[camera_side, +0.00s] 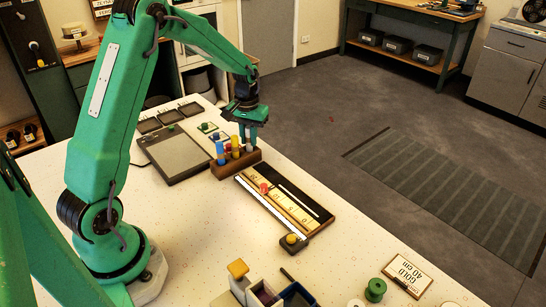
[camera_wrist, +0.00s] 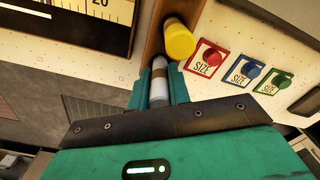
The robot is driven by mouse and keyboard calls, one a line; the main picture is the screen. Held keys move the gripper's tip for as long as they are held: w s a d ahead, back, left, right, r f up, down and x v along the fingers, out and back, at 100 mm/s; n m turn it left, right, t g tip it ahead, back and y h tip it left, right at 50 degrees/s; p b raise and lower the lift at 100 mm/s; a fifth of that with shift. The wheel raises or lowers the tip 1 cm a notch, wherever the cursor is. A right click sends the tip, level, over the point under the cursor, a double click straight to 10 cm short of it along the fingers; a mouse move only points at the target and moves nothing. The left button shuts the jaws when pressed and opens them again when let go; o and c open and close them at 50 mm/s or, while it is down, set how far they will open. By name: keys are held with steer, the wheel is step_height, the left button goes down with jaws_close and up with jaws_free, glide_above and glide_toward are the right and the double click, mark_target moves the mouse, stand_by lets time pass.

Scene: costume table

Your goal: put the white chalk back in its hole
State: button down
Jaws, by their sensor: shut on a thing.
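My gripper (camera_side: 249,136) points down at the right end of the brown wooden chalk block (camera_side: 228,168). In the wrist view my gripper (camera_wrist: 159,90) is shut on the white chalk (camera_wrist: 158,86), which lies between the two green fingers. The chalk's far end is close to the block (camera_wrist: 154,35). I cannot tell whether that end is inside a hole or just above it. A yellow chalk (camera_wrist: 180,40) stands in the block beside my fingers. In the side view a blue chalk (camera_side: 219,153) and the yellow chalk (camera_side: 235,146) stand in the block.
A dark board with a ruler scale (camera_side: 285,201) lies right of the block. A grey flat pad (camera_side: 172,154) lies to its left. A green spool (camera_side: 375,290) stands at the front.

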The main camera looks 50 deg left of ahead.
mark_target(248, 127)
steer(key=shift+f, duration=0.35)
stand_by(0.5)
steer(key=c, duration=1.2)
jaws_free()
steer(key=shift+c, duration=0.2)
steer(key=shift+r, duration=0.1)
steer(key=shift+r, duration=3.4)
steer(key=shift+r, duration=0.1)
